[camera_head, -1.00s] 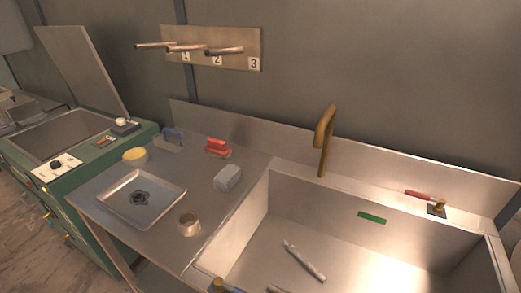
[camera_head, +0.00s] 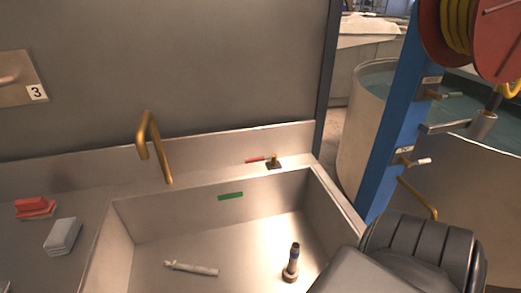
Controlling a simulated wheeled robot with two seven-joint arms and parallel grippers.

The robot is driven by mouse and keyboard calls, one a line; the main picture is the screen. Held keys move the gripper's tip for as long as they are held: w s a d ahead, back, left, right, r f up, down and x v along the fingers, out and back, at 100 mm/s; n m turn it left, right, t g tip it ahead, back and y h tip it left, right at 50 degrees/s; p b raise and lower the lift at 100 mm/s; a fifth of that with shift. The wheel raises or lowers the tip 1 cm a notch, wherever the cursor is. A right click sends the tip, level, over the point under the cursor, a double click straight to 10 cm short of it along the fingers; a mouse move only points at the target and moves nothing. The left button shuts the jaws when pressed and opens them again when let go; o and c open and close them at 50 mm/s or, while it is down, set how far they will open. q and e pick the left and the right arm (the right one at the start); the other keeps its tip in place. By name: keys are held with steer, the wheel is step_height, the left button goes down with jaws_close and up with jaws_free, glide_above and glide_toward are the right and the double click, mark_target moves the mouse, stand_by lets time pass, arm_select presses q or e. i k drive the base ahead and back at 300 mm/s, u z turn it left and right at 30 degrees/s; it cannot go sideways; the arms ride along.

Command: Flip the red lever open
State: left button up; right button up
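The red lever (camera_head: 257,159) is a short red handle lying roughly level on the sink's back ledge. It points left from a small brass valve (camera_head: 275,160) on a dark square base, near the ledge's right end. A tall brass faucet (camera_head: 152,145) stands to its left on the same ledge. Neither of my grippers shows in the head view, and nothing touches the lever. A dark ribbed part of my own arm fills the lower right corner, well in front of the lever.
The steel sink basin (camera_head: 215,232) holds a pale rod (camera_head: 191,268) and a metal nozzle-like piece (camera_head: 291,263). A red block (camera_head: 35,207) and a grey block (camera_head: 62,236) lie on the left counter. A blue post (camera_head: 398,125) with brass valves and a hose reel (camera_head: 470,35) stands right.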

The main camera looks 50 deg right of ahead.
mark_target(274, 157)
steer(key=u, duration=0.5)
steer(key=k, duration=1.35)
steer(key=z, duration=0.7)
steer(key=i, duration=0.5)
